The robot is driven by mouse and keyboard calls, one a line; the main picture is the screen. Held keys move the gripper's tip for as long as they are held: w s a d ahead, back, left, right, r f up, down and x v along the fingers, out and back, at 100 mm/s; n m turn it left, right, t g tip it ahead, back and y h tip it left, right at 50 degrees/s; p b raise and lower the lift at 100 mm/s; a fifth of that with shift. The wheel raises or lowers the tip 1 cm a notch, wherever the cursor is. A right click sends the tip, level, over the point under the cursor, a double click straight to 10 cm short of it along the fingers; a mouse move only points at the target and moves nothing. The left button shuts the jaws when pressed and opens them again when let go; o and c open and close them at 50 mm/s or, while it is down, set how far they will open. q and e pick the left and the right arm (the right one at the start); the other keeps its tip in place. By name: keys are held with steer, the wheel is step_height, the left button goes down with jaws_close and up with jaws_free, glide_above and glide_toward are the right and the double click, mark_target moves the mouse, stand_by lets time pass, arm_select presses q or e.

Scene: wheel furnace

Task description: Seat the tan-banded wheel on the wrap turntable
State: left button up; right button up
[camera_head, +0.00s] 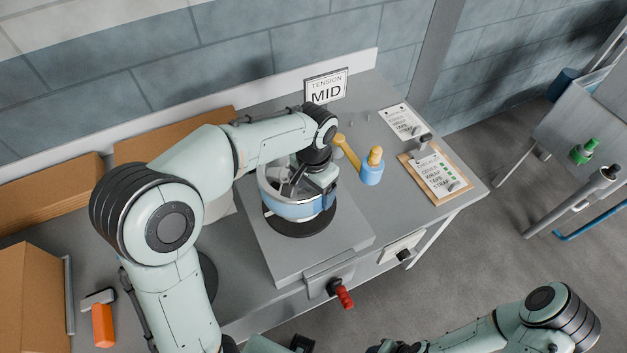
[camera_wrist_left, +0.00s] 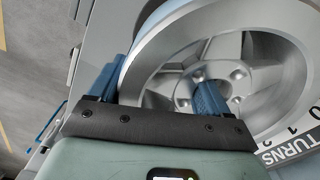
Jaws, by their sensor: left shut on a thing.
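A silver spoked wheel (camera_head: 268,186) lies roughly flat over the wrap turntable (camera_head: 300,230), whose dark round base shows below it. No tan band shows. In the left wrist view, the wheel (camera_wrist_left: 160,50) fills the right side, and my left gripper (camera_wrist_left: 160,90) has one blue finger outside the rim and one inside by the hub. It is shut on the wheel's rim. Whether the wheel touches the turntable is hidden. My right gripper is out of view.
The turntable's grey housing (camera_head: 265,245) has a red-handled lever (camera_head: 343,297). Cardboard boxes (camera_head: 50,187) line the left.

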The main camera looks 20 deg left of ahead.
arm_select(q)
steer(key=shift+w+d, duration=0.15)
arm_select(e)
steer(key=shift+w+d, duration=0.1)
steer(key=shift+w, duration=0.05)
arm_select(q)
steer(key=shift+r, duration=0.1)
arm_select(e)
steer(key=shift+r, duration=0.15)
arm_select(q)
steer(key=shift+f+b, duration=0.9)
steer(key=shift+f, duration=0.9)
steer(key=shift+f+b, duration=0.45)
steer(key=shift+f, duration=0.4)
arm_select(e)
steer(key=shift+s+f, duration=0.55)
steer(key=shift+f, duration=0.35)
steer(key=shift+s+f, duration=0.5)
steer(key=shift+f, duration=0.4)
arm_select(q)
steer(key=shift+f+b, duration=0.45)
steer(key=shift+f, duration=0.4)
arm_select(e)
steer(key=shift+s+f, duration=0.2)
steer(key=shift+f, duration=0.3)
arm_select(q)
steer(key=o, duration=1.7)
steer(key=shift+s+f, duration=0.1)
steer(key=shift+s, duration=0.1)
